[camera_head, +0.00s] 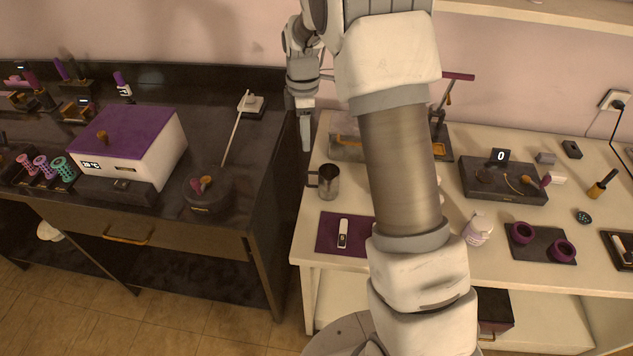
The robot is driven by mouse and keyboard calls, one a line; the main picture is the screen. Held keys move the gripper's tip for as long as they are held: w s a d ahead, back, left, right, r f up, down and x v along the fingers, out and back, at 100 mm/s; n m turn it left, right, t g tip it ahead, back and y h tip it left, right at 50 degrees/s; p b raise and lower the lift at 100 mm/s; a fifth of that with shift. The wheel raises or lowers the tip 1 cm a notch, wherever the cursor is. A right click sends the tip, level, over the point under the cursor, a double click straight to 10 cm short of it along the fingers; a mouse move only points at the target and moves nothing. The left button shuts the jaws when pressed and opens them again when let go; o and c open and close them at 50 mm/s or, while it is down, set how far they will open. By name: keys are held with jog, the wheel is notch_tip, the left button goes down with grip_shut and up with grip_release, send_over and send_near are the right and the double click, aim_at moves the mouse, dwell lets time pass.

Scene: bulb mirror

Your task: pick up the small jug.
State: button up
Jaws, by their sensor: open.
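The small jug (329,182) is a grey metal cup with a handle on its left side. It stands upright on the left part of the cream table (460,212), near that table's left edge. My gripper (306,132) hangs above and a little left of the jug in the picture, its fingers pointing down. It is open, with nothing seen between the fingers, and looks apart from the jug. The fingers overlap in this view, so the gap between them is hard to see.
A purple mat (334,244) with a small white device lies in front of the jug. A clear box (345,147) stands behind it, partly hidden by my arm. The dark counter (262,150) is to the left. A black scale (500,190) and a white jar (478,230) are to the right.

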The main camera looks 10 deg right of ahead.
aim_at(307, 173)
notch_tip(307, 173, down, 17)
jog(key=shift+r, duration=0.15)
grip_shut()
dwell(0.6)
dwell(1.1)
